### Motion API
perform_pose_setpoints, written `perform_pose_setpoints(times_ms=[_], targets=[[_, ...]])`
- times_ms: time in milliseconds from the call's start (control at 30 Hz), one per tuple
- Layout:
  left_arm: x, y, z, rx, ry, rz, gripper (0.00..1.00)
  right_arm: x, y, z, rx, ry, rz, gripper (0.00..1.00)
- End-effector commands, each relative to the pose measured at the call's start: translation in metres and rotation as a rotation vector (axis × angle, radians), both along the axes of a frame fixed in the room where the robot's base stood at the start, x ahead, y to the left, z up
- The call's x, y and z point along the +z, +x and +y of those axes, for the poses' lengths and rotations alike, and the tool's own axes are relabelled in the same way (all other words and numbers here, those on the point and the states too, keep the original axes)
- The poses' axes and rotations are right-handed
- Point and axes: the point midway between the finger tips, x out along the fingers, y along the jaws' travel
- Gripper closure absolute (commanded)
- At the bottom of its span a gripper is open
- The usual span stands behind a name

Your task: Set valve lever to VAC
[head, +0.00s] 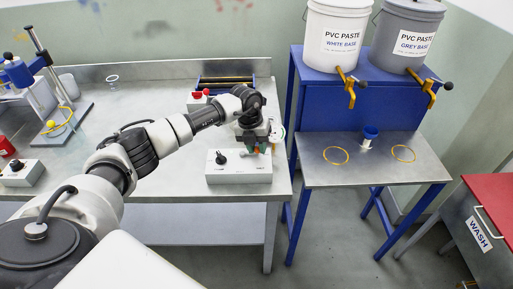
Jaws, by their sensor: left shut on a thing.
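My left arm reaches from the lower left over the metal bench to a white control box (238,176) at the bench's front right. My left gripper (262,149) points down at the right part of the box top. It is shut on what appears to be the valve lever there. The fingers cover the lever, so its setting and any VAC mark cannot be read. A black knob (221,157) stands on the left part of the same box. My right gripper is not in view.
A red button box (198,99) and a dark tray (226,82) stand behind my forearm. Right of the bench, a blue stand (341,113) carries a white paste bucket (335,37) and a grey one (404,35).

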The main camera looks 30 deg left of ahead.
Motion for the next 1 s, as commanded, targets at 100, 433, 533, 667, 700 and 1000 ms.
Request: perform_pose_setpoints(times_ms=[100, 433, 533, 667, 700, 1000], targets=[[0.0013, 0.0023, 0.0015, 0.041, 0.001, -0.002, 0.98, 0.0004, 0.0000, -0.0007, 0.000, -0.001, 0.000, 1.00], [0.0014, 0.0040, 0.0025, 0.084, 0.000, -0.003, 0.98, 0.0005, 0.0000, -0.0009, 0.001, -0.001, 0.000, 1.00], [0.0014, 0.0041, 0.0026, 0.084, 0.000, -0.004, 0.98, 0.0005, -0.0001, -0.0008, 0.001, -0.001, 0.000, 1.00], [0.0015, 0.0042, 0.0026, 0.084, 0.000, -0.004, 0.98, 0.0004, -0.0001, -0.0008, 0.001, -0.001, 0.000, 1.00], [0.0015, 0.0043, 0.0027, 0.083, 0.000, -0.004, 0.98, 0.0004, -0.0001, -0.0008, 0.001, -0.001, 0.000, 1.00], [0.0007, 0.0037, 0.0023, 0.082, 0.001, -0.002, 0.49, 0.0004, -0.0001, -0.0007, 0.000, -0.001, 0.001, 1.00]])
